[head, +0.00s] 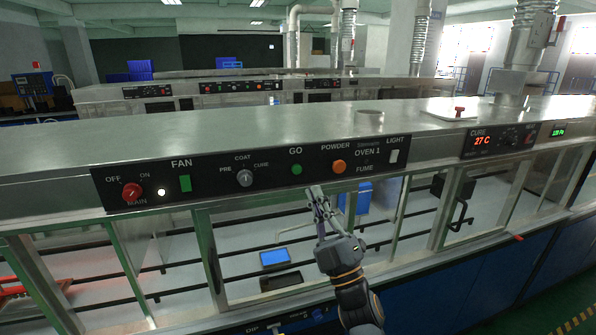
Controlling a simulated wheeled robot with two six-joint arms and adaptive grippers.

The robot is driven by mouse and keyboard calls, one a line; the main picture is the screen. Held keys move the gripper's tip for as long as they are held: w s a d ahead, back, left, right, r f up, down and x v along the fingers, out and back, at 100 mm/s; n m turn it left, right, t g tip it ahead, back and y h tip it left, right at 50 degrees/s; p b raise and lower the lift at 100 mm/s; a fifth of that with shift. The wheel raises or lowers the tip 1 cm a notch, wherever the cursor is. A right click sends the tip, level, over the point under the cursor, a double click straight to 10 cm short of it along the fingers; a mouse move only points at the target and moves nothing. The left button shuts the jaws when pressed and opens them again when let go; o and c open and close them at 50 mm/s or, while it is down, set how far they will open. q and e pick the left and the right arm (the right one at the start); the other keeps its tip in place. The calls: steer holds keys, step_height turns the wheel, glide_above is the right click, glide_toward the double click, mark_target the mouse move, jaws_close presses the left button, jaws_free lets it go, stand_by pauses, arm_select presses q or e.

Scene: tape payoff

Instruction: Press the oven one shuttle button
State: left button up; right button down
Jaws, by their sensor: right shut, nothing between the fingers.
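A black control panel (250,174) marked OVEN 1 runs along the front of the long metal housing. It carries a round green button (296,170) under the word GO and a round orange button (339,167) under POWDER. I can read no label that says shuttle. My right gripper (317,191) is shut and empty. Its fingertips point up, just below the panel's lower edge, below and a little right of the green GO button. It looks apart from both buttons, but I cannot tell the depth gap. My left gripper is not in view.
On the same panel are a red main knob (132,192), a green fan switch (185,183), a grey selector knob (245,177) and a white light switch (394,156). Glass windows with metal frames lie below. A CURE display (482,141) is at the right.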

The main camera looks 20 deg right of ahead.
mark_target(297, 170)
steer(key=shift+w+a+b, duration=0.15)
steer(key=shift+w+b, duration=1)
steer(key=shift+w, duration=3.1)
steer(key=shift+w, duration=0.1)
steer(key=shift+w, duration=0.35)
